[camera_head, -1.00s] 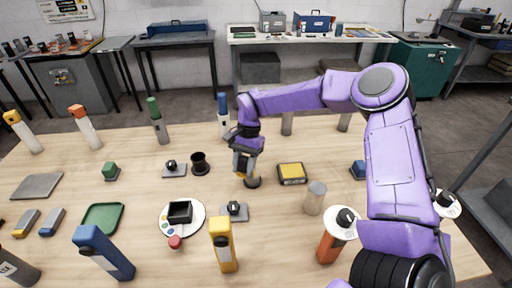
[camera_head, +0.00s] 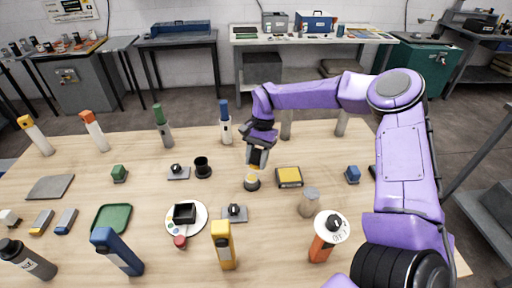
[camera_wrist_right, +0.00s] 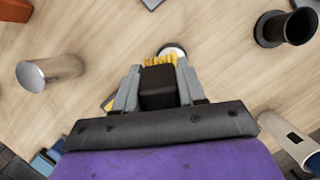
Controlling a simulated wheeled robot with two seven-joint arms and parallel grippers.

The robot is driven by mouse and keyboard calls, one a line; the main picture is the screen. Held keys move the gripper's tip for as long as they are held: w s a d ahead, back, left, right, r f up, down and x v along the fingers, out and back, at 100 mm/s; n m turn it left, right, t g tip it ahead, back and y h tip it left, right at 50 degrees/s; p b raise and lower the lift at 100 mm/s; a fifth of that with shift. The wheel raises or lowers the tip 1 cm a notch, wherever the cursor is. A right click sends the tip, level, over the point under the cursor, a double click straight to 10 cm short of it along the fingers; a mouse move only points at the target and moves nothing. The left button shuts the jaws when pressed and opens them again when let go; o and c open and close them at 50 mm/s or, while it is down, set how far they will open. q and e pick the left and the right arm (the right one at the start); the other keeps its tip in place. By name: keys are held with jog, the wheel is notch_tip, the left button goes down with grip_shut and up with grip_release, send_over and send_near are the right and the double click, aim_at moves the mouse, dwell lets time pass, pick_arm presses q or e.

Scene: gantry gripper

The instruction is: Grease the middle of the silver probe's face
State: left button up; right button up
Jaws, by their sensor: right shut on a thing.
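My right gripper (camera_head: 256,154) is shut on a dark brush whose yellow bristles (camera_wrist_right: 160,60) show between the fingers in the wrist view. It holds the brush above a small dark-based pot (camera_head: 252,183), with the bristle end pointing down and a small gap below it. The pot's pale rim shows just beyond the bristles in the wrist view (camera_wrist_right: 172,48). A silver cylinder (camera_head: 309,204), likely the silver probe, stands upright to the right of the pot. Its round grey top shows in the wrist view (camera_wrist_right: 31,76). My left gripper is not in view.
A yellow-topped block (camera_head: 289,176) lies right of the pot. A black cup (camera_head: 203,167) and a knob on a grey plate (camera_head: 234,212) are nearby. An orange bottle (camera_head: 321,246) and a white dial (camera_head: 332,226) stand in front of the cylinder. Several bottles line the back.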

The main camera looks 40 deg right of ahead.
jog(key=shift+r+p, duration=0.85)
jog(key=shift+r, duration=0.5)
jog(key=shift+f, duration=0.1)
